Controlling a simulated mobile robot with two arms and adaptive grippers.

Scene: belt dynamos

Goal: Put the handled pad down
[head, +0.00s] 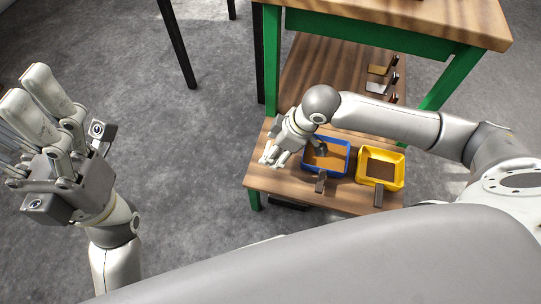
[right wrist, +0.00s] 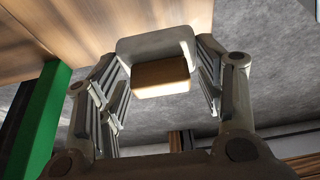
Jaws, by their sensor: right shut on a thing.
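My right gripper (head: 272,156) is above the left part of a low wooden shelf. In the right wrist view its fingers (right wrist: 158,85) stand either side of the handled pad, a pale grey piece with a tan block (right wrist: 162,76), and are shut on it. In the head view I cannot make out the held pad clearly. My left gripper (head: 36,88) is raised at the far left, its fingers apart with nothing between them.
A blue tray (head: 347,160) and a yellow tray (head: 400,172) stand on the low shelf (head: 270,180), each with brown inside. Flat handled tools (head: 378,192) lie at their front edges. More tools (head: 378,70) lie further back. A green-framed table (head: 450,20) rises behind.

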